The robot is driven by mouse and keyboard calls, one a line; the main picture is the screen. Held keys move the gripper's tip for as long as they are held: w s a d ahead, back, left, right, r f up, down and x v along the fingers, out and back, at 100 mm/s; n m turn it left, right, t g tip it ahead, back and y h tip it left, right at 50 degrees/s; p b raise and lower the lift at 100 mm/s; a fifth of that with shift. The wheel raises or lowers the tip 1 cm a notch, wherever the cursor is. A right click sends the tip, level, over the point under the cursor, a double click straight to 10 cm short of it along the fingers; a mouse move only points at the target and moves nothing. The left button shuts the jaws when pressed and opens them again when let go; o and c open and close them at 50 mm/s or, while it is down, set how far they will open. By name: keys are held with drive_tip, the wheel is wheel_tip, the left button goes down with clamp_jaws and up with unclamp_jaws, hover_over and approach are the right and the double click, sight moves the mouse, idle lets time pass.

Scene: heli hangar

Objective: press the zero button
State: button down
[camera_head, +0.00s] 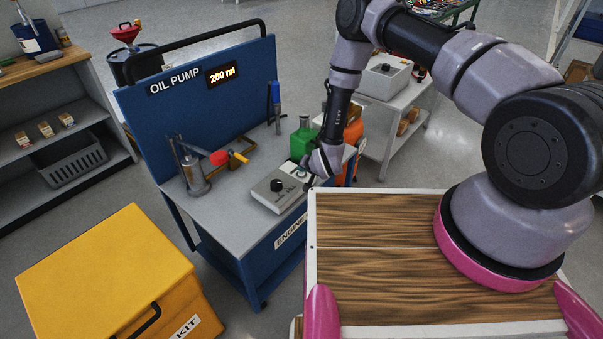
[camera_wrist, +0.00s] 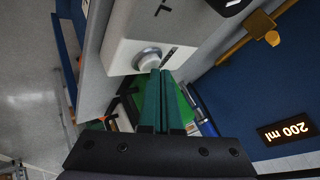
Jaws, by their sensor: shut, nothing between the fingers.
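A grey control box (camera_head: 272,198) with a black knob (camera_head: 277,185) sits at the front right of the oil pump bench. It also shows in the wrist view (camera_wrist: 118,45). A round pale button in a silver ring (camera_wrist: 148,60) is at the box's near end, with a dark mark beside it; the label is too small to read. My gripper (camera_wrist: 161,74) is shut and empty, its green fingertips right at the button's edge; I cannot tell whether they touch. The bench display (camera_head: 221,74) reads 200 ml, also in the wrist view (camera_wrist: 287,130).
A green can (camera_head: 302,141) and an orange container (camera_head: 353,132) stand close behind my gripper. A pump with a red and yellow handle (camera_head: 196,177) stands left on the bench. A yellow kit box (camera_head: 105,270) is at the front left. A blue panel (camera_head: 160,120) backs the bench.

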sight(302, 175)
drive_tip(key=shift+f, duration=0.25)
idle(0.4)
drive_tip(key=shift+r, duration=0.8)
drive_tip(key=shift+r, duration=2.55)
